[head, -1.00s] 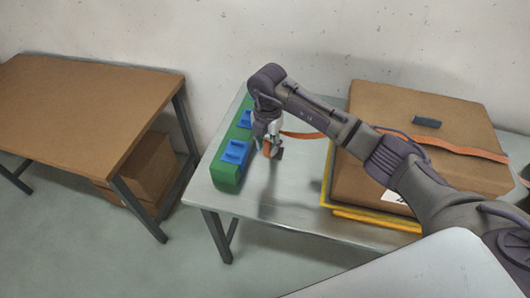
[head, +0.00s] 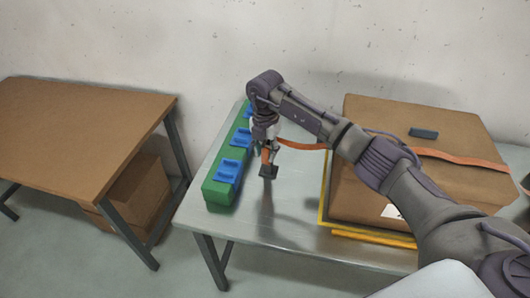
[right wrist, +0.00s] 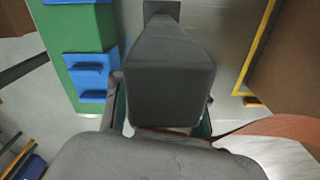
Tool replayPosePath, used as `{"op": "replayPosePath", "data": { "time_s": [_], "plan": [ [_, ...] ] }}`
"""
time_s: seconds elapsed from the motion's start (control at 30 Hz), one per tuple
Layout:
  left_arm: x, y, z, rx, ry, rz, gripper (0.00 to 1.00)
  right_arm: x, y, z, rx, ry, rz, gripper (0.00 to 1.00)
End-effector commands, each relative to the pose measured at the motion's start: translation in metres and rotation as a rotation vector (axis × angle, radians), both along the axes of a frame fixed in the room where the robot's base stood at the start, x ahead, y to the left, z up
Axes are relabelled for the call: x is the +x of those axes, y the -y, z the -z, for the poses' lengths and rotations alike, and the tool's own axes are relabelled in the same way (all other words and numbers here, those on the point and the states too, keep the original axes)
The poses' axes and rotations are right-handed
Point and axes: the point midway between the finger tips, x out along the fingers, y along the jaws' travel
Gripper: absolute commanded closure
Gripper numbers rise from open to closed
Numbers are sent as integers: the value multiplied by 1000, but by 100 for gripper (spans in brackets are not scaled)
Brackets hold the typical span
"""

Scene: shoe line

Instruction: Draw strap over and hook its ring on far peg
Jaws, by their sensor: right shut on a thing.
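My right gripper (head: 268,148) points down over the left part of the grey table, just right of the green block. It is shut on the end of the orange strap (head: 305,145). The strap runs right from the gripper and continues across the top of the brown box (head: 365,110); it also shows in the right wrist view (right wrist: 285,128). A dark grey piece (head: 268,171) shows just below the gripper. A large grey block (right wrist: 170,85) fills the middle of the wrist view and hides the fingertips. I cannot make out the ring or a peg. My left gripper is not in view.
The green block (head: 216,193) with several blue blocks stands along the table's left edge. A yellow frame (head: 375,238) lies around the brown box's base. A dark bar (head: 424,132) is on the box. A brown table (head: 80,130) stands left across a gap.

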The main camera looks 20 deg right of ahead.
Motion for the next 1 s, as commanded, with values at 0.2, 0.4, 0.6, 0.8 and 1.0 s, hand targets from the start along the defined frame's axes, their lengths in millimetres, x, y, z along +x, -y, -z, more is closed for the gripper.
{"op": "replayPosePath", "data": {
  "time_s": [0.2, 0.4, 0.6, 0.8, 1.0],
  "plan": [
    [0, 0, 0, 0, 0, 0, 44, 0, 0, 0, 0, 1, 0, 98],
    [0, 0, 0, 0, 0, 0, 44, 0, 0, 0, -1, 1, 0, 98],
    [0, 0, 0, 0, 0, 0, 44, 0, 0, 0, -1, 1, 1, 37],
    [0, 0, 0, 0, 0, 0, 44, 0, 0, 0, -1, 1, 1, 28],
    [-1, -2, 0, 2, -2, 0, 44, 0, 0, -2, 0, 1, 0, 28]
  ]
}}
